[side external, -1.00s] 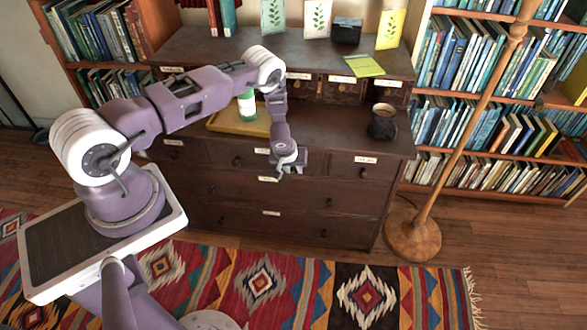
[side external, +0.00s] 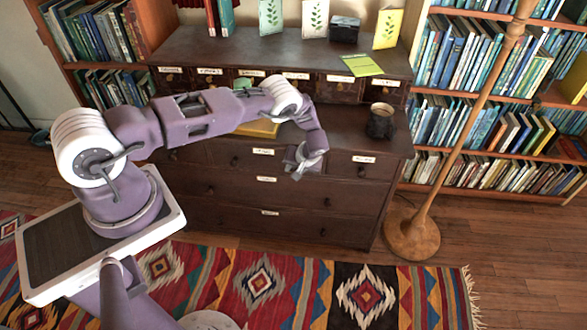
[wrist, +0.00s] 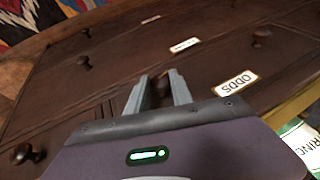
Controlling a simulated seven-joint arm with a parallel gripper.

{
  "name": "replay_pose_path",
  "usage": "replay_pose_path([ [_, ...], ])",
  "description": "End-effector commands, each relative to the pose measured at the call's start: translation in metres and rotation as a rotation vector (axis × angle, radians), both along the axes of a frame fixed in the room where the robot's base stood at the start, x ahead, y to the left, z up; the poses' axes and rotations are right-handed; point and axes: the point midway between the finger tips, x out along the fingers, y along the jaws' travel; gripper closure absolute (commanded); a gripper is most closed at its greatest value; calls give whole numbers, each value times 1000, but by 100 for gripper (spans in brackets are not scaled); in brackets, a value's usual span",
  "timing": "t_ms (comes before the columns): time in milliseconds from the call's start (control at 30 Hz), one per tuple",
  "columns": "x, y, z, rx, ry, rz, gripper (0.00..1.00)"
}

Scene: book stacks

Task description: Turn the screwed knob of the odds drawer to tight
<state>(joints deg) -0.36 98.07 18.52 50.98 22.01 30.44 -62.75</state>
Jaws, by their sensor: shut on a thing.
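The odds drawer is in the top row of the dark wooden dresser; its label (wrist: 235,84) reads ODDS in the wrist view. A dark round knob (wrist: 159,90) sits beside that label, on the odds drawer's front. My gripper (wrist: 159,77) is shut on this knob, one grey finger on each side. The fingers partly hide the knob, and I cannot tell how tight it is. In the side view my gripper (side external: 297,172) is at the right part of the middle top drawer. Its label (side external: 263,151) is too small to read there.
A dark mug (side external: 382,122) stands on the dresser's right. A yellow tray (side external: 258,129) is behind my arm. Other knobs (wrist: 22,153) are on neighbouring drawers. A lamp pole (side external: 470,120) stands right of the dresser. The rug before the dresser is clear.

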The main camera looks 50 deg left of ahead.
Motion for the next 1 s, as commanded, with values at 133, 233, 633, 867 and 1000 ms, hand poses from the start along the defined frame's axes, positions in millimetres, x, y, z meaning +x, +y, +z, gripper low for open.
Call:
replay_pose_path([
  [133, 2, -2, -1, 38, 36, -3, 100],
  [233, 2, -2, -1, 55, 54, -2, 100],
  [633, 2, -2, -1, 68, 69, -1, 100],
  [867, 2, -2, -1, 69, 68, -1, 51],
  [1000, 2, -2, -1, 70, 69, -1, 51],
])
